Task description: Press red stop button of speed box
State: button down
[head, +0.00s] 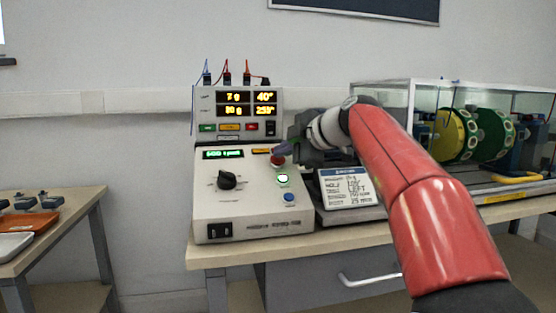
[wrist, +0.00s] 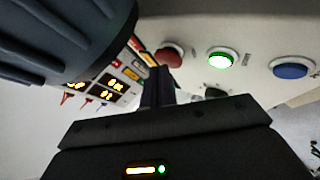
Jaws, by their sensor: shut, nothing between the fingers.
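The speed box (head: 250,222) is a pale sloped console on the bench, with a lit green display (head: 223,154) and a black knob (head: 227,180). Its red stop button (head: 277,160) sits at the upper right of the panel, above a lit green button (head: 283,179) and a blue button (head: 289,197). My gripper (head: 281,149) is shut and empty, with its tips right at the red button. In the wrist view the red button (wrist: 169,54) shows just beyond the fingertips (wrist: 155,70). I cannot tell whether they touch.
A display unit (head: 238,104) with yellow digits and cables stands behind the speed box. A tilted label card (head: 349,188) and a clear-walled rig with green and yellow drums (head: 455,136) are on the right. A side table (head: 70,205) with trays is at left.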

jog(key=shift+w+f, duration=0.1)
jog(key=shift+f, duration=0.15)
jog(key=shift+r, duration=0.1)
dwell(0.3)
jog(key=shift+s+d+r, duration=0.1)
jog(key=shift+s+r, duration=0.25)
jog(key=shift+r, duration=0.3)
jog(key=r+p, duration=0.1)
jog(key=s+r+p, duration=0.1)
jog(key=r, duration=0.1)
jog(key=s+r, duration=0.1)
jog(key=shift+d+r+p, duration=0.3)
jog(key=shift+p, duration=0.1)
dwell(0.4)
